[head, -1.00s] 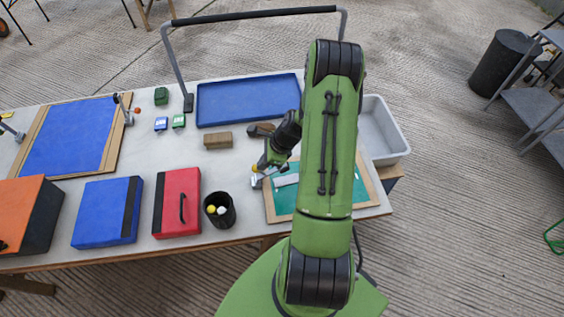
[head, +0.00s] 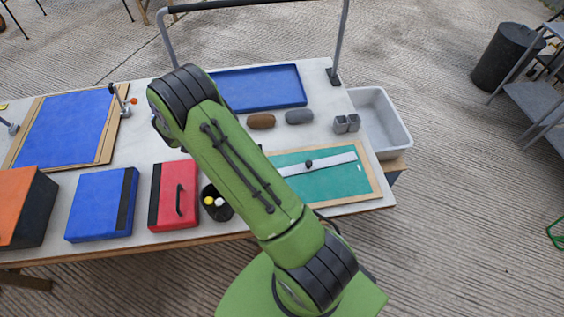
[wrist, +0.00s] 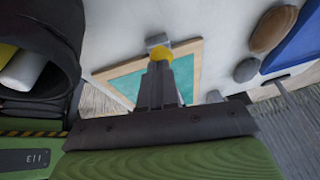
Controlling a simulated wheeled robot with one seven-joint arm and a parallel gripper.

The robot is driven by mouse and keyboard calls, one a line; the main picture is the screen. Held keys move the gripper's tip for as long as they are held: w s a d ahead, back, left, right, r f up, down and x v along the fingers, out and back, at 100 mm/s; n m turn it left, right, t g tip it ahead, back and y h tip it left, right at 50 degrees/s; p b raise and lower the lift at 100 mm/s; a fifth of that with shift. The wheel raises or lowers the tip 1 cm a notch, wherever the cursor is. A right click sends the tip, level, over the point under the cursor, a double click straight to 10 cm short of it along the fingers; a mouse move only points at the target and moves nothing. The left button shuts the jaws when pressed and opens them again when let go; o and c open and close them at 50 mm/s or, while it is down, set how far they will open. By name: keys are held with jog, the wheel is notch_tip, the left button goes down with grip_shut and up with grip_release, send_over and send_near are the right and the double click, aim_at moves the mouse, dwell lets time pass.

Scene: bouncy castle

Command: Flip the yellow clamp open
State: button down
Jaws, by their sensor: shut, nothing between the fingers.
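The yellow clamp (wrist: 163,52) shows in the wrist view at the edge of the wood-framed green board (wrist: 127,82), with a grey metal part beside it. My gripper (wrist: 160,72) is shut and empty, its tips overlapping the lower side of the yellow part in the picture. I cannot tell whether they touch it, or whether the clamp is open. In the head view the green board (head: 340,192) shows at the table's right, but my arm hides the clamp and gripper.
A black cup (head: 217,214) with yellow and white items stands left of the board; it is close at left in the wrist view (wrist: 62,25). A red case (head: 160,200), blue tray (head: 265,104), brown oval (head: 261,121) and grey bin (head: 397,147) surround it.

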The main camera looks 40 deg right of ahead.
jog(key=shift+w+a+f+h+b, duration=0.4)
jog(key=shift+a+f+b, duration=0.3)
jog(key=shift+b, duration=0.35)
jog(key=shift+w+f, duration=0.1)
